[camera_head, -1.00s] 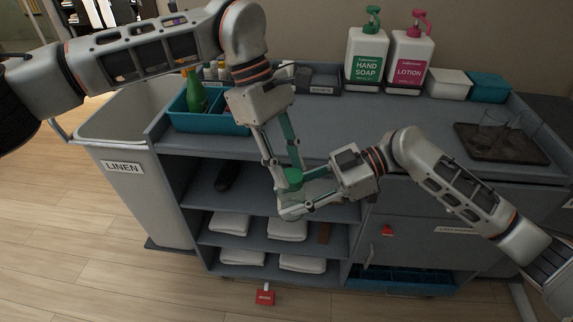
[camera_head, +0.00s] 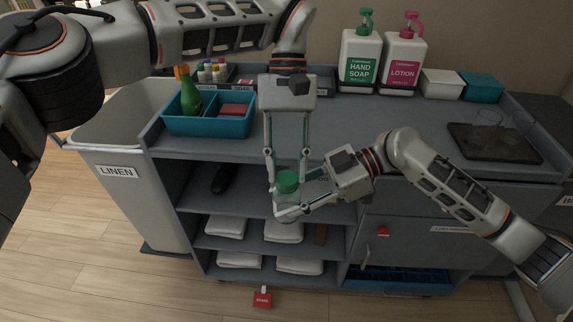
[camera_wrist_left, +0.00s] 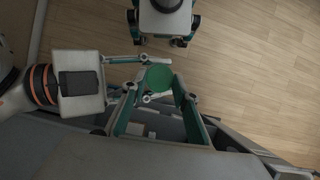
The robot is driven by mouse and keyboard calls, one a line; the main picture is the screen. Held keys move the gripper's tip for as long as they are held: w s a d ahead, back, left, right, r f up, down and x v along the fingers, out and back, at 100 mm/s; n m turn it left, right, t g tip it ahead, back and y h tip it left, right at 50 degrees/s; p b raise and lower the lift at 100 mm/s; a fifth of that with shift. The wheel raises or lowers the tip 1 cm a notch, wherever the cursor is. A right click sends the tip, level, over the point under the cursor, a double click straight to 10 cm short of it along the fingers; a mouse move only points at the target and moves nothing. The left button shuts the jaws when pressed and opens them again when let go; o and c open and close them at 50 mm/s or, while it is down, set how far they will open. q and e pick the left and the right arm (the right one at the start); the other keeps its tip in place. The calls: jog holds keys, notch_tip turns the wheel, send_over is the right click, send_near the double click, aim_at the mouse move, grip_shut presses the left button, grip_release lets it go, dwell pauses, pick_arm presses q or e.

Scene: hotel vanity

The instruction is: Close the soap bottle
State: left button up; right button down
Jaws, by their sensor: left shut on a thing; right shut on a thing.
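A small clear bottle (camera_head: 286,207) with a green cap (camera_head: 287,181) is held upright in front of the cart's upper shelf. My right gripper (camera_head: 284,211) is shut on the bottle body from the right side. My left gripper (camera_head: 287,189) points down from above, its fingers shut on the green cap from both sides. In the left wrist view the round green cap (camera_wrist_left: 158,77) lies between the left fingertips, seen from above. The fingers hide part of the bottle, and I cannot tell whether the cap is fully seated.
On the cart top (camera_head: 330,130) stand a teal caddy (camera_head: 240,130) holding a green bottle (camera_head: 190,95), a hand soap pump bottle (camera_head: 360,62), a lotion pump bottle (camera_head: 403,65) and a dark tray (camera_head: 495,145). Towels (camera_head: 283,231) lie on shelves below. A linen bin (camera_head: 115,190) stands left.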

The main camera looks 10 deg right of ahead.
pick_arm(q)
jog(key=o, duration=0.7)
jog(key=shift+c, duration=0.2)
jog(key=shift+c, duration=0.4)
